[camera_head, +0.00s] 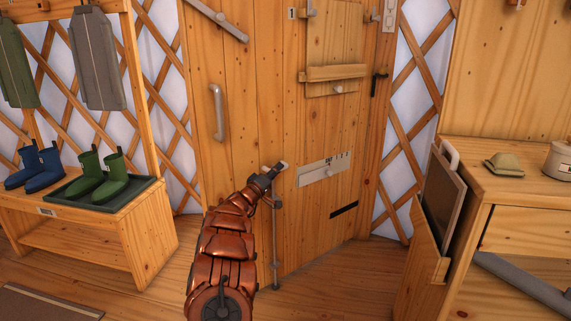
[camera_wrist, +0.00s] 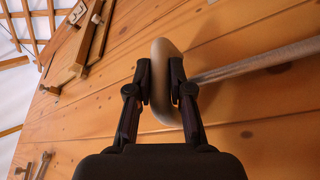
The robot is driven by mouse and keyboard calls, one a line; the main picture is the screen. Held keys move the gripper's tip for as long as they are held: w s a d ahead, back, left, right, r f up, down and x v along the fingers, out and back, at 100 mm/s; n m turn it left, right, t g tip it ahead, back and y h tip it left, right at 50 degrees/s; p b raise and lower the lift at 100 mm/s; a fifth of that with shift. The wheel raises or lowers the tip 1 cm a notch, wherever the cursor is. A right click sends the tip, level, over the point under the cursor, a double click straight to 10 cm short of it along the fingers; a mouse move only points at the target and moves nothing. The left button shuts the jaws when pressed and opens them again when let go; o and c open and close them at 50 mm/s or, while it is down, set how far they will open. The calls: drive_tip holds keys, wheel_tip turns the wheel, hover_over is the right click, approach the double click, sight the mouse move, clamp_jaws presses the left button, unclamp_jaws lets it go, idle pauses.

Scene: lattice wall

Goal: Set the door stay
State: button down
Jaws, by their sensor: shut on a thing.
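The door stay is a thin grey rod (camera_head: 275,235) standing upright along the lower part of the wooden door (camera_head: 255,130), with its lower end near the floor. In the wrist view its pale rounded loop end (camera_wrist: 160,60) sits between the fingers and its rod (camera_wrist: 262,60) runs off to the right. My gripper (camera_head: 277,170) is shut on the loop end, in front of the door; it also shows in the wrist view (camera_wrist: 160,80). The fingers hide part of the loop. I cannot tell whether the rod's lower end touches the floor.
The door bears a curved pull handle (camera_head: 217,112), a hatch with a wooden bar (camera_head: 335,73) and a white marked plate (camera_head: 323,170). A boot bench (camera_head: 150,235) stands left. A wooden cabinet (camera_head: 525,190) stands right. Floor before the door is clear.

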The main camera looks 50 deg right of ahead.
drive_tip(key=shift+f, duration=0.4)
drive_tip(key=c, duration=1.3)
unclamp_jaws()
drive_tip(key=shift+r, duration=0.1)
drive_tip(key=v, duration=1.2)
drive_tip(key=shift+a, duration=0.1)
